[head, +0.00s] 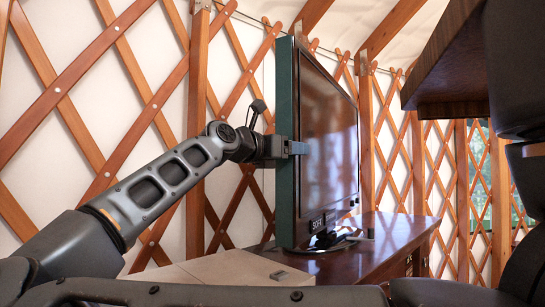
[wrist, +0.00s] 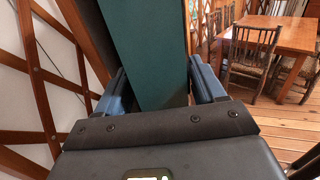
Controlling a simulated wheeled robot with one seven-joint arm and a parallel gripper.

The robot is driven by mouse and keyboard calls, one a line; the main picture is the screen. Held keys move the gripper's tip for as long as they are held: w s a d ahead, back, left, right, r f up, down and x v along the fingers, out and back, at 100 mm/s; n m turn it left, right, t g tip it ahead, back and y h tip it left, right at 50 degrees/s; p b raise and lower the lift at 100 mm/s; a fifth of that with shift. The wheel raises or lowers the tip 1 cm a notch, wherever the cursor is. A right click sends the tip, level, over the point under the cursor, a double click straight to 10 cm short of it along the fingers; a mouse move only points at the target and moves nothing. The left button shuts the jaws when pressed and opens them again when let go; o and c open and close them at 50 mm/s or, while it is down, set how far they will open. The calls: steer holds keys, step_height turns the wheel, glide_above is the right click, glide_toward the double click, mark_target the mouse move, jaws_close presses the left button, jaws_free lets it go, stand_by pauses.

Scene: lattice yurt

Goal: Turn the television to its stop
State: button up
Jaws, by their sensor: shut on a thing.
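The television (head: 330,140) stands on a dark wooden cabinet, with its dark screen facing right and its teal side edge facing me in the head view. Its base (head: 328,241) rests on the cabinet top. My gripper (head: 296,148) reaches in from the left and is shut on the near side edge of the television at about mid height. In the wrist view the teal edge (wrist: 148,50) lies between the two blue fingers of my gripper (wrist: 160,90). The back of the television is mostly hidden in the head view.
The cabinet (head: 400,232) extends to the right. A pale box-like surface (head: 215,268) lies in front of it. A dark wooden slab (head: 450,75) hangs at upper right. The lattice wall (head: 90,100) is close behind my arm. The wrist view shows a table (wrist: 278,35) and chairs (wrist: 250,50) at right.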

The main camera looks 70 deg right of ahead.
steer(key=shift+s+f, duration=0.1)
steer(key=shift+s, duration=0.4)
steer(key=o, duration=1.2)
steer(key=b+v, duration=0.1)
steer(key=v, duration=0.7)
steer(key=shift+w, duration=0.15)
